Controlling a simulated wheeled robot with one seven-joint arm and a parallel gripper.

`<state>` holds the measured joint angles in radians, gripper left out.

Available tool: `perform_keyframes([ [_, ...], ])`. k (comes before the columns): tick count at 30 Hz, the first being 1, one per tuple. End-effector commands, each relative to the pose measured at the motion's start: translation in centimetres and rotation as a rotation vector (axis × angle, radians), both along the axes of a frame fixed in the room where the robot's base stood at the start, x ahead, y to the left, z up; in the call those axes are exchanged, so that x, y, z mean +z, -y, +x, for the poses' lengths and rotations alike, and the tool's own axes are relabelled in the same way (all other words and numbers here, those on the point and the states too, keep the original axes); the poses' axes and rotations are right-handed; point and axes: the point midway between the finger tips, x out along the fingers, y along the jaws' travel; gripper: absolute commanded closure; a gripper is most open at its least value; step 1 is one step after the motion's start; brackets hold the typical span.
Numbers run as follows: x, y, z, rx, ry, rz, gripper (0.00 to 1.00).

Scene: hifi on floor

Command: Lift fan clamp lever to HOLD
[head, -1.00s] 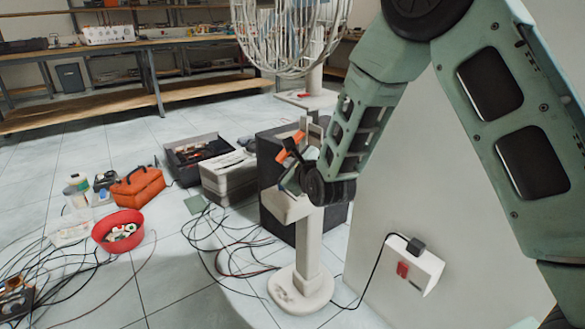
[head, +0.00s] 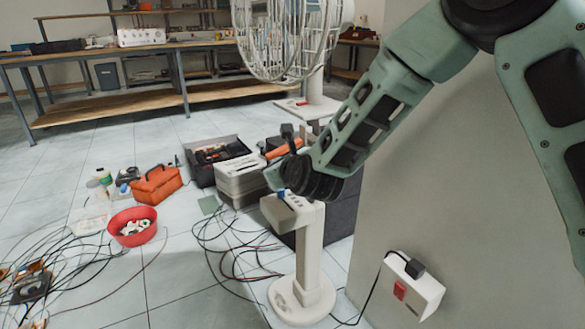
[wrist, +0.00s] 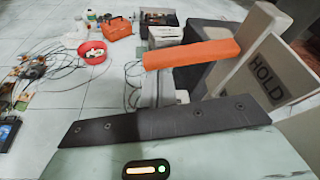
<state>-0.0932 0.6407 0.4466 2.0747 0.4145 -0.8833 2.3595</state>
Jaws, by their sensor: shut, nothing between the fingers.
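The orange lever (wrist: 190,54) shows in the wrist view as a bar reaching left from a pale plate marked HOLD (wrist: 268,76). Part of the orange lever (head: 286,148) also shows in the head view, behind my wrist. My gripper (wrist: 160,120) is shut and empty. In the wrist view its dark finger lies below the lever in the picture, with a visible gap between them. In the head view my wrist and hand are above the white stand (head: 308,250), hiding part of the clamp. I cannot tell how far the lever is from HOLD.
A grey wall panel with a socket box (head: 412,285) is close on the right. A white fan cage (head: 280,40) stands behind.

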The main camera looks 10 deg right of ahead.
Motion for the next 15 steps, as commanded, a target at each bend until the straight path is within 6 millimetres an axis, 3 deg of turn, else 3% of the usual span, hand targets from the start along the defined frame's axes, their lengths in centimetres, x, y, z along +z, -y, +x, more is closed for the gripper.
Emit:
perform_keyframes([
  [5, 1.16, -0.36, -0.13, 0.001, 0.000, -0.002, 1.00],
  [15, 1.25, -0.35, -0.14, 0.001, 0.000, -0.004, 1.00],
])
